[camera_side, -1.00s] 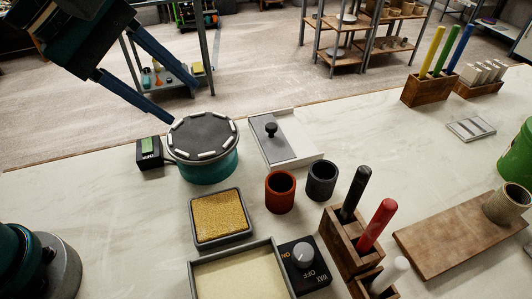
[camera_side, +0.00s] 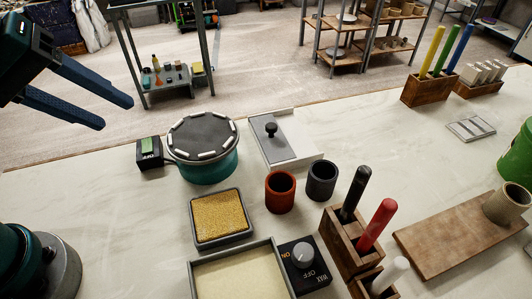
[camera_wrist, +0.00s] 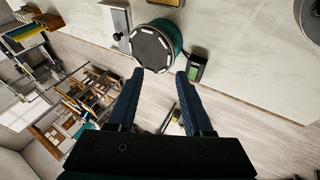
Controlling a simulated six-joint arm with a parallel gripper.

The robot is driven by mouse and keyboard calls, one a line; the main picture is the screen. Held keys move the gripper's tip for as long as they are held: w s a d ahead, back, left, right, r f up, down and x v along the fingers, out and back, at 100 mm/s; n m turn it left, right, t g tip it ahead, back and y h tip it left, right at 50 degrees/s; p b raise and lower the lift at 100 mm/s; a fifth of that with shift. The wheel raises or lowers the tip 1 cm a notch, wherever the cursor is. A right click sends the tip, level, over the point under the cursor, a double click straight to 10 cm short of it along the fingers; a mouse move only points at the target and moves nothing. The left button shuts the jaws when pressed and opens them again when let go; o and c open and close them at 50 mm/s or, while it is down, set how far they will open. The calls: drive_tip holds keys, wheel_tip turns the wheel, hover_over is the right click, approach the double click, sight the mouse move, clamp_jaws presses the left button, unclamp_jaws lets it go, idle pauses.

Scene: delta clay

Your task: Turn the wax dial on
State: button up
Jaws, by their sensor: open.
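The wax dial (camera_side: 303,255) is a round grey knob on a black box with ON and OFF lettering, at the front centre of the bench in the side view. A tray of pale wax (camera_side: 236,275) sits just left of it. My gripper (camera_side: 117,112) is open and empty at the upper left, raised above the bench's back edge and far from the dial. In the wrist view my gripper (camera_wrist: 160,72) shows two blue fingers apart with nothing between them. The dial is not visible in the wrist view.
A teal turntable (camera_side: 207,163) with a small black switch box (camera_side: 149,152) stands at the back left. A gold sponge tray (camera_side: 218,217), red cup (camera_side: 280,191), dark cup (camera_side: 321,180) and wooden tool holder (camera_side: 343,238) surround the dial.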

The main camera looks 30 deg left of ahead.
drive_tip(key=shift+o, duration=1.4)
drive_tip(key=w+d+r+n+h, duration=0.1)
drive_tip(key=w+d+r+n, duration=0.2)
drive_tip(key=n, duration=0.4)
drive_tip(key=n+g+h, duration=0.2)
drive_tip(key=n+g, duration=0.3)
hover_over(303, 252)
drive_tip(key=a, duration=0.3)
drive_tip(key=f, duration=1.4)
drive_tip(key=shift+s+d+f, duration=0.1)
drive_tip(key=shift+d+f, duration=0.15)
drive_tip(key=shift+f, duration=0.1)
drive_tip(key=shift+s+d+f, duration=0.15)
drive_tip(key=shift+s+f, duration=0.05)
drive_tip(key=shift+f, duration=0.05)
drive_tip(key=shift+x, duration=2.3)
